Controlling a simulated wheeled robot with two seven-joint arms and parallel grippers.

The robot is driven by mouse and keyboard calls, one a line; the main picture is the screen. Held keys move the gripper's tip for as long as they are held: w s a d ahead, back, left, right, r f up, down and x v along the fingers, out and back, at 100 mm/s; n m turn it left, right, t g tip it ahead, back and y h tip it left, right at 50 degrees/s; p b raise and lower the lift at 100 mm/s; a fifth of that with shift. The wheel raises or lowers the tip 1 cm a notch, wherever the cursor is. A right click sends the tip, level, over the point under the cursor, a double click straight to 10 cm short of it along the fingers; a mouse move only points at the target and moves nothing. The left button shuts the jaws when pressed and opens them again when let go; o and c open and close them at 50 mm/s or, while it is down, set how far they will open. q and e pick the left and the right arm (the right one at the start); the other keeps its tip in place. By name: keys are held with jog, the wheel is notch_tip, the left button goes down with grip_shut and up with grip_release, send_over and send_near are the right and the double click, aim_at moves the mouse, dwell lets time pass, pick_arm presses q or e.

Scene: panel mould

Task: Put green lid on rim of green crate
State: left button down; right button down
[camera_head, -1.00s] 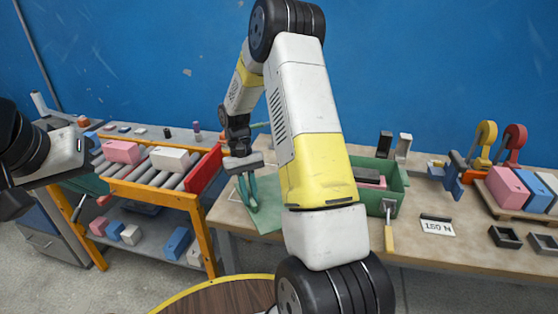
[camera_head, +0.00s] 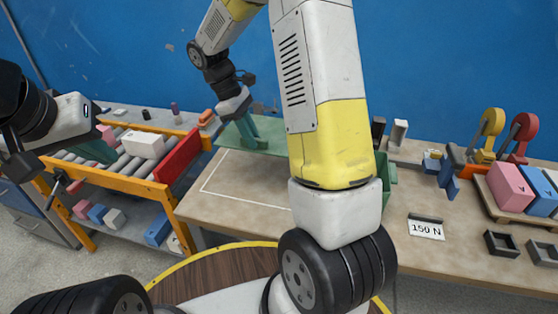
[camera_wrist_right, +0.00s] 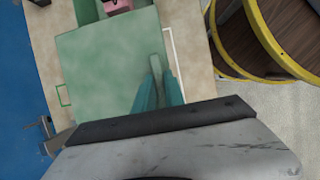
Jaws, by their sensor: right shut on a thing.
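The green lid (camera_head: 275,140) is a flat square plate with a raised handle bar (camera_wrist_right: 156,66). My right gripper (camera_head: 247,132) is shut on the handle and holds the lid above the table, left of the crate. The lid fills the middle of the right wrist view (camera_wrist_right: 100,75). The green crate (camera_head: 390,187) is mostly hidden behind my right arm in the head view. Part of it shows at the top of the right wrist view (camera_wrist_right: 86,12), with a pink block (camera_wrist_right: 117,5) inside. My left gripper (camera_head: 98,151) is over by the roller rack; its fingertips are unclear.
A white outline (camera_head: 240,201) marks bare table left of my right arm. A roller rack (camera_head: 135,171) with blocks and a red end plate (camera_head: 178,156) stands left. A 150 N sign (camera_head: 426,229), clamps and a pink block (camera_head: 509,186) occupy the right.

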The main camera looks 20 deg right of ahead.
notch_tip(320, 180, down, 17)
jog(key=shift+f, duration=0.2)
jog(key=shift+f, duration=0.15)
jog(key=c, duration=1.4)
grip_release()
